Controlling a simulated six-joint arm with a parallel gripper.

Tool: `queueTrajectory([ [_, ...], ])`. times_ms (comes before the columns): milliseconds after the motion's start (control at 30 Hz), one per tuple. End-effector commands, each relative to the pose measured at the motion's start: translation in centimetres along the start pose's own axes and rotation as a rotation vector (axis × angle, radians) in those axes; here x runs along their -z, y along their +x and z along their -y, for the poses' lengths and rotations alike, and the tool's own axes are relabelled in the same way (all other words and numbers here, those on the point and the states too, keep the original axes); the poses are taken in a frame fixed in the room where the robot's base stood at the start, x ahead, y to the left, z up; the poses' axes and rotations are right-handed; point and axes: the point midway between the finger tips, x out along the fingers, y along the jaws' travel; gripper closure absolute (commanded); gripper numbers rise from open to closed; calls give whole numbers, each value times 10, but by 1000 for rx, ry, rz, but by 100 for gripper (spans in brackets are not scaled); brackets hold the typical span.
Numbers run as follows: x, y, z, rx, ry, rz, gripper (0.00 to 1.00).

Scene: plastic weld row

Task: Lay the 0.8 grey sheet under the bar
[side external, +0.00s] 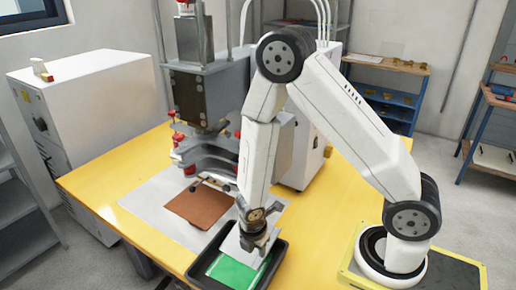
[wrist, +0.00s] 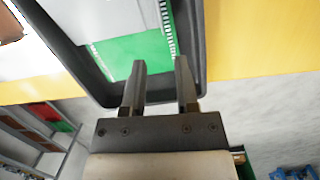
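The grey sheet (wrist: 112,18) lies over part of a green sheet (wrist: 125,48) in a black tray (wrist: 196,30). In the side view the pale sheet (side external: 238,243) shows beside and under my gripper, with the green sheet (side external: 231,272) in front of it. My gripper (wrist: 160,66) is open, with a clear gap between its two fingers. It points down over the tray in the side view (side external: 257,247); contact with a sheet cannot be told. The press bar (side external: 207,160) stands behind, above a pale plate (side external: 152,203).
A brown sheet (side external: 200,205) lies on the pale plate below the press. The yellow table (side external: 110,180) is clear at the left. A white cabinet (side external: 90,95) stands at the left, and shelves (side external: 385,95) stand at the back right.

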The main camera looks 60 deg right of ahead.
Motion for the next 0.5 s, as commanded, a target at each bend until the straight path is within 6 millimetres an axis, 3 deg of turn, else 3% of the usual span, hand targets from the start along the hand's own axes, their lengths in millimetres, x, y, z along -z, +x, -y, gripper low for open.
queueTrajectory([
  [500, 2, 10, 2, 8, -63, 1, 62],
])
